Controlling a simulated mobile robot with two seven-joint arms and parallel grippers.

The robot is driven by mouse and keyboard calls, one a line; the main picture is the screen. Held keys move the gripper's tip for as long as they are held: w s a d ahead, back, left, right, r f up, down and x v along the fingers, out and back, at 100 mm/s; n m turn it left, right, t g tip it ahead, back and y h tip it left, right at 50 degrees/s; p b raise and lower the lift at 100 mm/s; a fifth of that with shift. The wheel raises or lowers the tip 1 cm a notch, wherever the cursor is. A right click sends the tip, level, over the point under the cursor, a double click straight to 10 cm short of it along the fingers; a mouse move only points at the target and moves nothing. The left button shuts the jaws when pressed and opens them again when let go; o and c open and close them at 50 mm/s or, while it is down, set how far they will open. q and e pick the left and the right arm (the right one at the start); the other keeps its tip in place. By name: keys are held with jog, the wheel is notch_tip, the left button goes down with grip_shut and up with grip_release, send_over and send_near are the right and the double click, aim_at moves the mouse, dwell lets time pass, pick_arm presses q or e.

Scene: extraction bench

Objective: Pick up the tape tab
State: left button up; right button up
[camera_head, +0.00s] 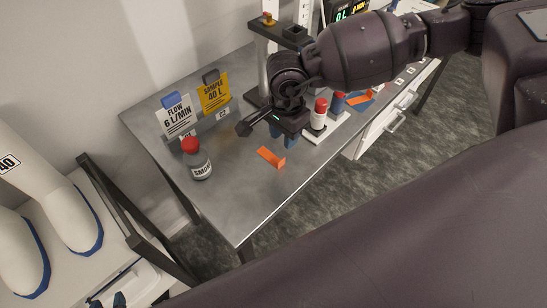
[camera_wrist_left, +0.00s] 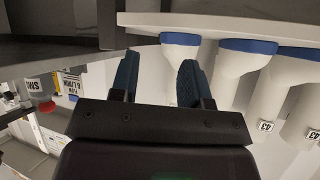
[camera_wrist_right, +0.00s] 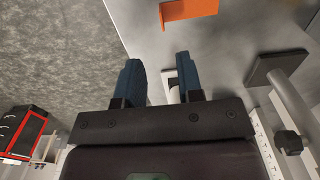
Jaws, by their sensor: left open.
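An orange tape tab (camera_head: 271,157), bent up at one end, lies on the metal bench near its front edge. It also shows at the top of the right wrist view (camera_wrist_right: 190,12). A second orange tab (camera_head: 359,98) lies farther right, partly hidden by things around it. My right gripper (camera_head: 283,137) points down just behind the nearer tab. Its blue fingers (camera_wrist_right: 158,82) are apart and nothing is between them. My left gripper (camera_wrist_left: 158,80) shows only in its wrist view, with fingers apart and empty, facing white boot-like things.
A red-capped bottle (camera_head: 199,160) and two sign cards (camera_head: 178,117) (camera_head: 214,95) stand left on the bench. A red-topped white vial (camera_head: 319,113) stands close right of my right gripper. White boot-like things (camera_head: 62,205) stand on the rack at left. The bench's front-left corner is clear.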

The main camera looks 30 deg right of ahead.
aim_at(282, 160)
jog(key=shift+w+a+f+p, duration=0.1)
jog(key=shift+f+p, duration=0.4)
jog(key=shift+f, duration=2.05)
jog(key=shift+a+f+p, duration=0.1)
jog(key=shift+f+p, duration=0.4)
jog(key=shift+f, duration=2.05)
grip_shut()
